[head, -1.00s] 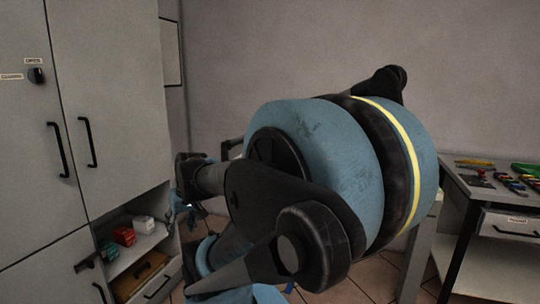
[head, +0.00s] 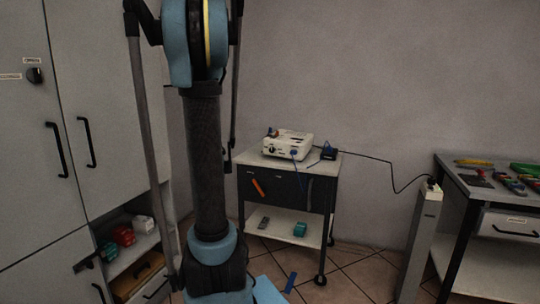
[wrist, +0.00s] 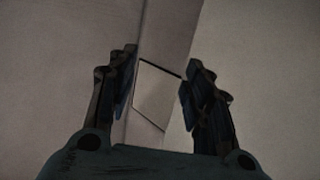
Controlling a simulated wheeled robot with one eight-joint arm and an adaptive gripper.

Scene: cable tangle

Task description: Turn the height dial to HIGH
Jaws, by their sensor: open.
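No dial that I can read as marked HIGH shows in these frames. A dark round knob (head: 34,75) sits on the tall cabinet door at the far left, with small labels too small to read. A white device (head: 287,145) stands on a dark cart and has a small dark knob on its front; its markings cannot be read. My gripper (wrist: 160,85) is open and empty in the wrist view, pointing at a pale wall and an outlined panel. It is out of sight in the head view and apart from both knobs.
The dark cart (head: 270,188) stands by the back wall, with a cable from a small dark box to a grey post (head: 420,235). A workbench (head: 462,180) with tools is at right. The tall cabinet (head: 25,150) has an open shelf below. Tiled floor lies between.

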